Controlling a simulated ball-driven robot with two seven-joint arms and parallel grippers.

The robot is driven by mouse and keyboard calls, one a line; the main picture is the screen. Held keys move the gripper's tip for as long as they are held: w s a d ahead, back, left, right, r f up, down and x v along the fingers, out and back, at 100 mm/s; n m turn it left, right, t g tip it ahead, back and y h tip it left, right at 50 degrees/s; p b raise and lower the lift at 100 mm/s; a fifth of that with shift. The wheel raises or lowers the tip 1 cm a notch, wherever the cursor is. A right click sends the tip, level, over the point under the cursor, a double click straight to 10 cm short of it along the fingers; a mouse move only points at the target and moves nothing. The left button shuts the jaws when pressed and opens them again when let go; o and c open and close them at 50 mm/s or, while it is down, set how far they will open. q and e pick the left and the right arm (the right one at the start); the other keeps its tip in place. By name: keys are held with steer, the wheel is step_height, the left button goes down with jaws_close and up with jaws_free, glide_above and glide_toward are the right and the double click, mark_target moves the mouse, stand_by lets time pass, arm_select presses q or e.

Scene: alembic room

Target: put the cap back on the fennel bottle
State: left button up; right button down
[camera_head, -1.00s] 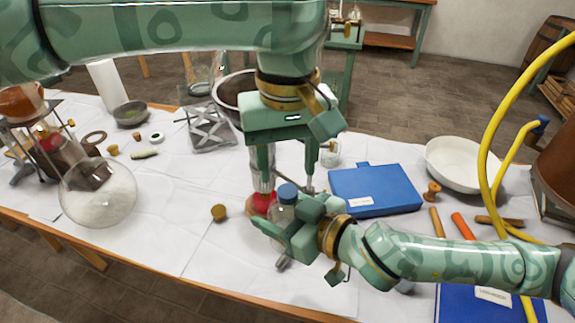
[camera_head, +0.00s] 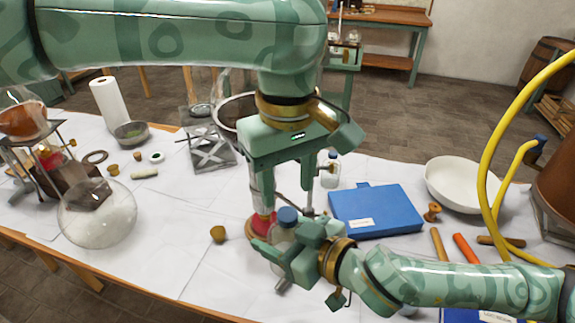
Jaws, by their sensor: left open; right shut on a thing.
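The fennel bottle (camera_head: 280,236) seems to be the clear bottle at front centre; its label is not readable. My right gripper (camera_head: 286,244) is shut on it and hides much of its body. A blue cap (camera_head: 288,215) sits at the top of this bottle and looks upright; how firmly it is seated I cannot tell. My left gripper (camera_head: 285,204) points down from above, open, with its fingers apart around the level of the cap. I cannot tell whether they touch it.
A red object (camera_head: 262,223) stands close left of the bottle, with a small brown stopper (camera_head: 218,234) further left. A blue box (camera_head: 375,210) and a white bowl (camera_head: 462,184) are on the right. A round glass flask (camera_head: 97,215) stands left. Clear cloth lies between flask and stopper.

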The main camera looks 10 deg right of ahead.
mark_target(287, 213)
arm_select(q)
steer(key=shift+f, duration=2.65)
steer(key=c, duration=1)
steer(key=m, duration=0.3)
steer(key=o, duration=1.1)
steer(key=shift+c, duration=0.2)
steer(key=shift+r, duration=0.1)
steer(key=shift+r, duration=2.2)
steer(key=shift+w, duration=0.1)
steer(key=shift+c, duration=0.3)
